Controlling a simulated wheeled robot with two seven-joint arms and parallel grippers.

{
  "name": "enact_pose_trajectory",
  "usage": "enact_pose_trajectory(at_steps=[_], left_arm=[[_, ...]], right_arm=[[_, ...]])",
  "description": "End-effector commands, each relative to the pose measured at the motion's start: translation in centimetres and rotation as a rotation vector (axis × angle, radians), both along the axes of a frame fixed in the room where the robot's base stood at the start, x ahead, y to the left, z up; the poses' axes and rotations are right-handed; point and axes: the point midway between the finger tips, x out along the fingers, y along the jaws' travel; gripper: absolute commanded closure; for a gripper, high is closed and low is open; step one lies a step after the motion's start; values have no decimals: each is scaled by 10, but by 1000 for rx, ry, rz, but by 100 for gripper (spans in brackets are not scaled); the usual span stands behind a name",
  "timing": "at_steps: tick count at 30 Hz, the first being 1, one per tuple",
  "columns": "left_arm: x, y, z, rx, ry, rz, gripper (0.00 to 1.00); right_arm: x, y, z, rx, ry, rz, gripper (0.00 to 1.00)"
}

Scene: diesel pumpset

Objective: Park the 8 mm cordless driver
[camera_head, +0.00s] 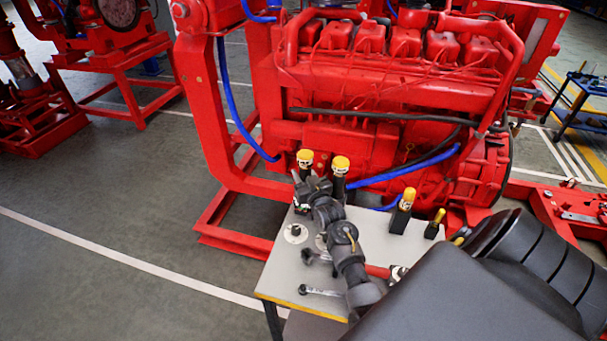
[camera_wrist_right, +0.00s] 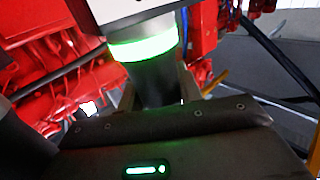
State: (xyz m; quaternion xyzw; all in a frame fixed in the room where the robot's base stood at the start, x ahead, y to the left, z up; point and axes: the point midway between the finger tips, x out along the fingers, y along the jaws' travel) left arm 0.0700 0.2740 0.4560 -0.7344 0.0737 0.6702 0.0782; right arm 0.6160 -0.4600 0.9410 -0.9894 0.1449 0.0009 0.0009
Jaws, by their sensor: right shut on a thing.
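In the right wrist view, my right gripper (camera_wrist_right: 157,92) is shut on a dark grey cylindrical body with a bright green lit ring, which I take to be the cordless driver (camera_wrist_right: 146,48). Its pale upper part runs out of the top of the picture. In the head view, a large dark arm part of mine covers the lower right, and I cannot make out the held driver there. No size mark is readable. My left gripper is not clearly seen in either view. The place where the driver parks cannot be told for certain.
A pale table (camera_head: 283,272) stands before the red engine (camera_head: 380,80). Several yellow-topped black tools, one at the right (camera_head: 404,208), stand at its back. A dark jointed arm-like thing (camera_head: 345,250) crosses the table. A small ratchet-like tool (camera_head: 320,291) lies near the front.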

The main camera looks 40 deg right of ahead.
Motion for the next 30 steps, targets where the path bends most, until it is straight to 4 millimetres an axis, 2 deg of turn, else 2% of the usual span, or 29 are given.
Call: enact_pose_trajectory(at_steps=[9,10,15,25,30], left_arm=[[0,0,-5,0,0,0,60],[0,0,-4,0,0,0,60],[0,0,-4,0,0,0,60],[0,0,-6,1,0,0,60],[0,0,-12,1,0,0,60]], right_arm=[[0,0,-5,-2,-4,0,100],[0,0,-4,-2,-5,0,61],[0,0,-4,-1,-3,0,39],[-4,1,-8,1,3,0,39],[-27,8,-9,1,2,0,39]])
